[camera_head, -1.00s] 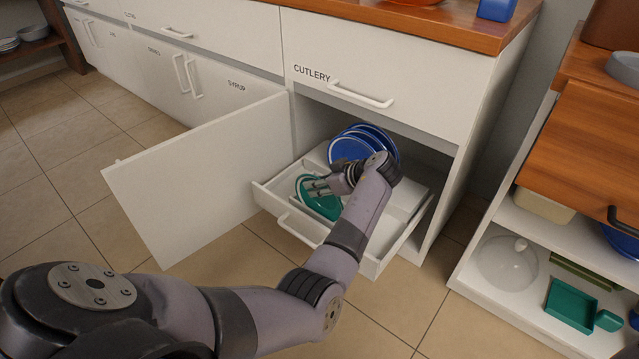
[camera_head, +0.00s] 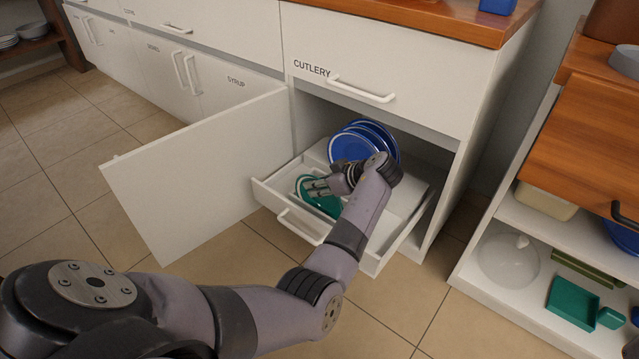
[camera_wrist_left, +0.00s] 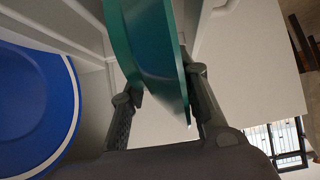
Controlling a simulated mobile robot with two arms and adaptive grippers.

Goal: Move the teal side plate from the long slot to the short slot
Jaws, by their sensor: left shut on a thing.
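The teal side plate (camera_head: 318,197) stands on edge, tilted, in the front left of the pulled-out white drawer (camera_head: 283,215). My left gripper (camera_head: 318,187) is shut on its rim, coming from the right. In the left wrist view the teal plate (camera_wrist_left: 150,50) lies between the two fingers of the left gripper (camera_wrist_left: 165,98). Several blue plates (camera_head: 352,147) stand on edge in a row behind it; one blue plate (camera_wrist_left: 35,105) shows at the left of the wrist view. My arm hides part of the drawer, and the slots are hard to tell apart. My right gripper is not in view.
The open cabinet door (camera_head: 205,175) stands left of the drawer. The cutlery drawer (camera_head: 375,70) is shut above. A shelf unit (camera_head: 530,300) with a teal pan (camera_head: 572,302) and a clear dome (camera_head: 508,260) stands to the right. The drawer's right part looks empty.

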